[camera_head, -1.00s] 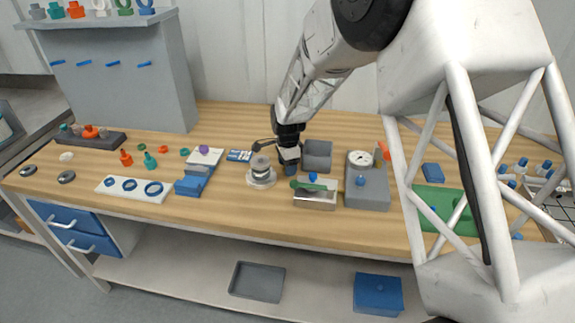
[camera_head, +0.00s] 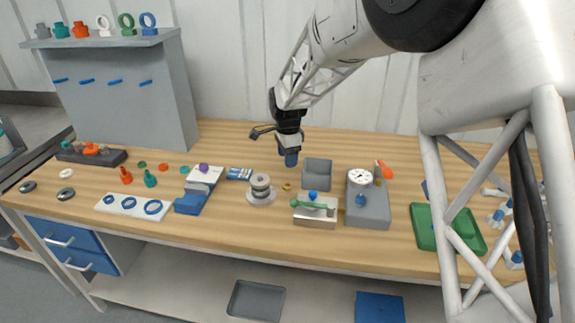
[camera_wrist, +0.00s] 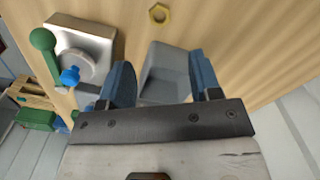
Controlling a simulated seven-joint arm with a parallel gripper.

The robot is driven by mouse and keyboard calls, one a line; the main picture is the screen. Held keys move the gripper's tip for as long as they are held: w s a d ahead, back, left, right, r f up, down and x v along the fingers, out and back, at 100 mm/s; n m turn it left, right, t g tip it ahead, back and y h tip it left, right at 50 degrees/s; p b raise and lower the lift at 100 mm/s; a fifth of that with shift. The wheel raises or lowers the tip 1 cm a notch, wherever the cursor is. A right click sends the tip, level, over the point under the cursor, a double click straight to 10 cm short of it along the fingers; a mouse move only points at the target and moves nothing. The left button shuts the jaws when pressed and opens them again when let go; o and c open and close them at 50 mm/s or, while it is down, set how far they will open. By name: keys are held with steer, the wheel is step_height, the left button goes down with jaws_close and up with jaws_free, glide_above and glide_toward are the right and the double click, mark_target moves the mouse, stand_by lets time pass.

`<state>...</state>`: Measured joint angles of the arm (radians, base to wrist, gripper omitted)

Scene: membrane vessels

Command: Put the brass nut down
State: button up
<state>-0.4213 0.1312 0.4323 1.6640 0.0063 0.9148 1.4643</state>
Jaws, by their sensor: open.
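The brass nut (camera_head: 287,186) lies flat on the wooden bench, between the round metal vessel (camera_head: 261,188) and the grey tray (camera_head: 317,170). It also shows in the wrist view (camera_wrist: 159,13) at the top edge, on bare wood. My gripper (camera_head: 290,160) is raised above the bench, behind the nut and left of the grey tray. In the wrist view my gripper (camera_wrist: 165,80) has its two blue fingers spread apart with nothing held between them. The nut is clear of the fingers.
A metal block with a green-handled lever (camera_head: 315,209) stands in front of the grey tray. A grey box with a dial gauge (camera_head: 367,200) stands to the right. Blue blocks (camera_head: 190,202) lie to the left. Bare wood surrounds the nut.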

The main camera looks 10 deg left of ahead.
steer(key=shift+r, duration=0.5)
steer(key=shift+d, duration=0.1)
stand_by(0.5)
steer(key=s+d+r+n+t, duration=0.1)
steer(key=s+d+r+n, duration=0.2)
steer(key=s+d+r, duration=0.6)
steer(key=s+d+r+n, duration=0.2)
steer(key=s+d+r, duration=0.2)
steer(key=s+d, duration=0.55)
steer(key=s+d+n, duration=0.2)
steer(key=s+d, duration=0.2)
steer(key=s, duration=0.4)
steer(key=s+d+n+t, duration=0.1)
steer(key=s+d+n, duration=0.1)
steer(key=s+d, duration=0.3)
steer(key=s+d+n, duration=0.2)
steer(key=s+d, duration=0.3)
steer(key=s, duration=0.6)
steer(key=shift+n+t, duration=0.3)
steer(key=shift+n, duration=0.1)
